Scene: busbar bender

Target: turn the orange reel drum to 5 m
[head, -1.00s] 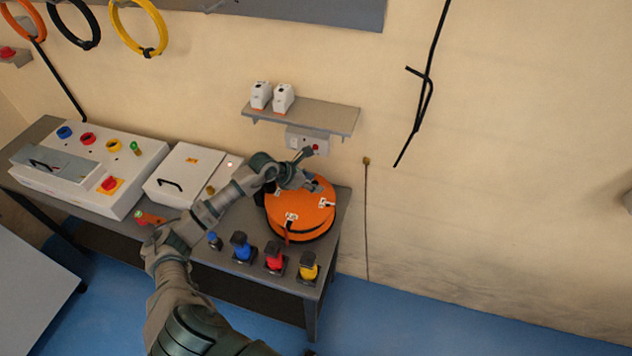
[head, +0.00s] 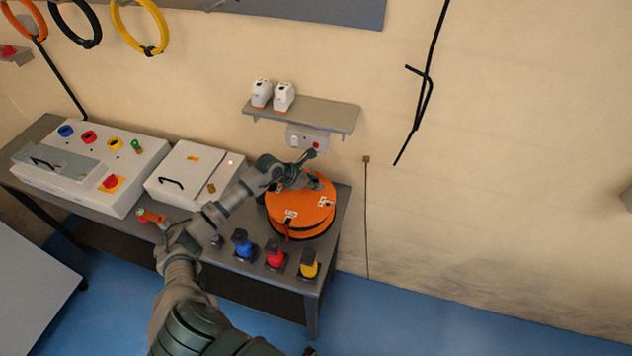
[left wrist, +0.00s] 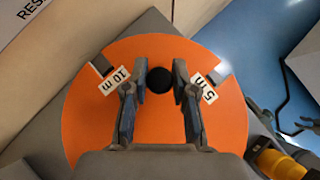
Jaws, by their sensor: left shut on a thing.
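The orange reel drum (head: 301,212) lies flat at the right end of the grey bench, with white labels on its top. In the left wrist view the drum (left wrist: 95,130) shows a "10 m" label (left wrist: 115,80) at left and a "5 m" label (left wrist: 201,89) at right. In the head view the left gripper (head: 314,182) partly covers the drum's back.
Blue (head: 242,245), red (head: 274,255) and yellow (head: 309,265) posts stand along the bench's front edge, close to the drum. A shelf (head: 320,114) with two white devices is on the wall behind. A control panel (head: 100,165) and a white box (head: 185,170) stand left.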

